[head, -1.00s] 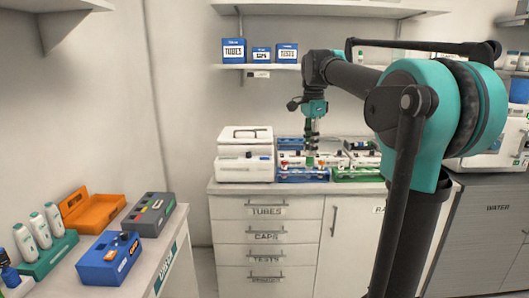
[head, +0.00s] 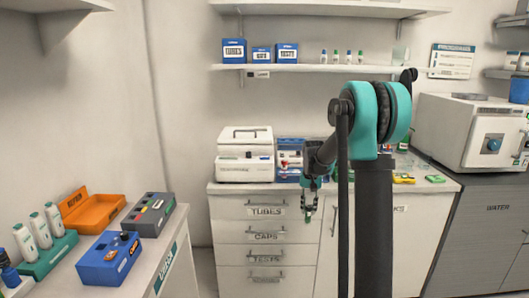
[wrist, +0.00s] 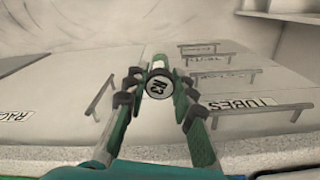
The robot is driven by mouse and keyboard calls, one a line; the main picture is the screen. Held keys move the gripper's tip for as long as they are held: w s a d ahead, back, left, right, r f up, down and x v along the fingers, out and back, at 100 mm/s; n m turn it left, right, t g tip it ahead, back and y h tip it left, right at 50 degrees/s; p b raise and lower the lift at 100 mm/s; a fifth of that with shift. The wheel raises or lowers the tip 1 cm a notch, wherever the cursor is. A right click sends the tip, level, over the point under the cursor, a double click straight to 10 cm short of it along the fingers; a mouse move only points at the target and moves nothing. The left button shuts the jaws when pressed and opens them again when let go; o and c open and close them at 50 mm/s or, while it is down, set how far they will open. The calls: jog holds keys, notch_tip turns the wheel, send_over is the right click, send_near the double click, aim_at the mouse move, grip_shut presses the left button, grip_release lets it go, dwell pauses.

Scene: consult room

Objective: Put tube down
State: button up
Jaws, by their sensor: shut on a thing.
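My gripper (head: 309,207) hangs low in the head view, pointing down in front of the counter's drawers and below the countertop edge. In the head view the tube is too small and too hidden by the fingers to make out clearly. A blue rack (head: 289,174) stands on the counter behind, partly hidden by my arm.
White boxes (head: 245,168) sit left of the rack on the counter (head: 228,187). An orange tray (head: 93,211), a blue box (head: 109,258) and a grey block (head: 150,214) stand on the left desk (head: 150,262). Open floor lies between desk and counter.

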jog(key=f+n, duration=0.1)
jog(key=f, duration=0.1)
jog(key=f+n, duration=0.1)
jog(key=f, duration=0.2)
jog(key=d+f+n, duration=0.1)
jog(key=f, duration=0.1)
jog(key=shift+s+f, duration=0.2)
jog(key=shift+s, duration=0.2)
jog(key=s+f, duration=0.5)
jog(key=f, duration=0.2)
jog(key=shift+s+f, duration=0.25)
jog(key=shift+s, duration=0.15)
